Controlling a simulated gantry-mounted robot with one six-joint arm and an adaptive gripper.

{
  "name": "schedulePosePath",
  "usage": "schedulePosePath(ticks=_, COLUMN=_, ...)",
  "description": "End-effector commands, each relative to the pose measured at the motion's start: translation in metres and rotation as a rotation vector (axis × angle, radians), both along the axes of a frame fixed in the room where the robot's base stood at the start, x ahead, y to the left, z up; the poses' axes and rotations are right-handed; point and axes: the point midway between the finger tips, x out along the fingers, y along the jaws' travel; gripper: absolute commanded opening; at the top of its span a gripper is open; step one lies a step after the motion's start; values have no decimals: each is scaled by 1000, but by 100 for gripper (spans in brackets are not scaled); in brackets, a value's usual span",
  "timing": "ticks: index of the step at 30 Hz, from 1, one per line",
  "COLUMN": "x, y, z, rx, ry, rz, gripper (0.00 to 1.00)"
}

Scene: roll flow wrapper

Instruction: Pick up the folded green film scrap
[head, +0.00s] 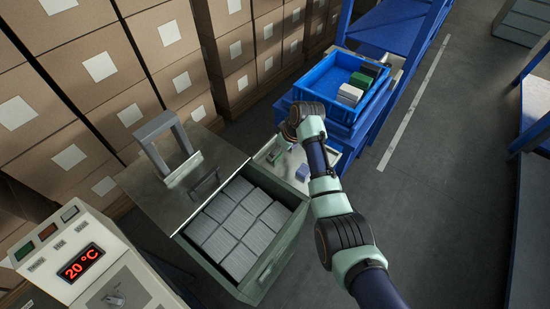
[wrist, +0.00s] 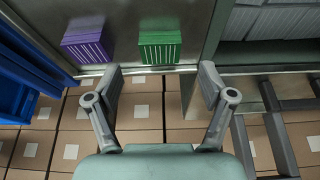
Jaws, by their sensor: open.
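The folded green film scrap (wrist: 160,42) looks like a small ribbed green block on a grey metal surface (wrist: 120,58) in the wrist view. In the head view a small dark greenish piece (head: 273,155), likely the same scrap, lies on the pale surface beside my wrist. My gripper (wrist: 161,72) is open and empty. In the wrist view its two fingertips stand apart to the left and right, with the scrap centred just beyond them. No contact shows, and the height gap is unclear. In the head view my arm's end hides the fingers.
A purple ribbed block (wrist: 88,42) sits left of the scrap; it also shows in the head view (head: 302,172). An open bin of grey packs (head: 240,225) stands beside the surface. A blue crate (head: 338,85) holds several blocks behind my arm. Stacked cartons (head: 150,50) fill the left.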

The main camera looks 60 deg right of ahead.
Motion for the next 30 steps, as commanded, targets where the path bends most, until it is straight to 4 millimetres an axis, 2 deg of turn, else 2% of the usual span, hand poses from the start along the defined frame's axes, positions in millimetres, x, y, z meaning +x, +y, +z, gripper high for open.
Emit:
schedulePosePath(ticks=1, x=4, y=0, z=-18, rx=2, ry=2, rz=1, gripper=81)
schedulePosePath(ticks=6, x=13, y=-2, z=-38, rx=1, ry=2, rz=0, gripper=81)
schedulePosePath(ticks=14, x=15, y=-3, z=-38, rx=0, ry=0, rz=0, gripper=81)
schedulePosePath(ticks=22, x=15, y=-3, z=-38, rx=0, ry=0, rz=0, gripper=38)
schedulePosePath(ticks=30, x=15, y=-3, z=-38, rx=0, ry=0, rz=0, gripper=37)
